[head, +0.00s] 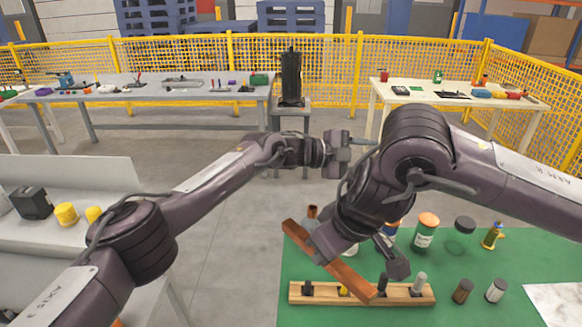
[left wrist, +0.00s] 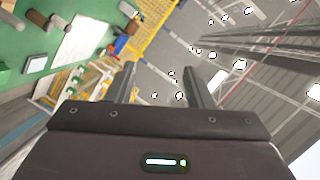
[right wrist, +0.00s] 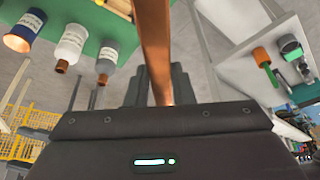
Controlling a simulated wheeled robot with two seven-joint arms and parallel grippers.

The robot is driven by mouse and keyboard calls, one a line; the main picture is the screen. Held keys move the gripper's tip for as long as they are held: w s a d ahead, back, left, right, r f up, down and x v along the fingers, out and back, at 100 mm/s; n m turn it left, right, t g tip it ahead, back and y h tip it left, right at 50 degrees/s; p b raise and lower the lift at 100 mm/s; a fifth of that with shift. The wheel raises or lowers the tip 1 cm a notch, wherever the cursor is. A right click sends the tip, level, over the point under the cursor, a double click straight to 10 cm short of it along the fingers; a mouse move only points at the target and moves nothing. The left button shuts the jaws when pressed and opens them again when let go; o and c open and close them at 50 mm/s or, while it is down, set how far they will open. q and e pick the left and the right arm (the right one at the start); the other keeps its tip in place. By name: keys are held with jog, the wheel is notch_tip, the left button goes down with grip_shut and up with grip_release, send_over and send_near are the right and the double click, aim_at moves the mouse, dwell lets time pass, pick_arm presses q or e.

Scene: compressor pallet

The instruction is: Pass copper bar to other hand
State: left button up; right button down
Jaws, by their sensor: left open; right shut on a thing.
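The copper bar (head: 331,262) is a long reddish-brown bar, held slanted above the green table mat in the head view. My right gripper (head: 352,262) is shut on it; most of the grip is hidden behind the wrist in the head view. The bar (right wrist: 155,45) also runs up between the fingers in the right wrist view. My left gripper (head: 352,147) is open and empty, up and behind the bar, apart from it. The left wrist view shows its two fingers (left wrist: 160,85) spread with nothing between them.
Below the bar, a wooden rack (head: 412,296) stands on the green mat (head: 480,270). Jars, including an orange-lidded one (head: 425,232), and small cylinders (head: 496,290) stand to the right. A grey side table (head: 110,235) is at left. Floor between is clear.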

pick_arm(q)
jog(key=s+d+r+m+g+y, duration=0.25)
jog(key=s+m+g, duration=0.2)
jog(key=s, duration=0.25)
pick_arm(e)
jog(key=shift+s, duration=0.1)
pick_arm(q)
jog(key=n+g+y, duration=0.3)
jog(key=n+y, duration=0.1)
jog(key=y, duration=0.6)
send_near(307, 233)
jog(key=shift+m, duration=0.25)
jog(key=x, duration=0.9)
jog(key=shift+c, duration=0.2)
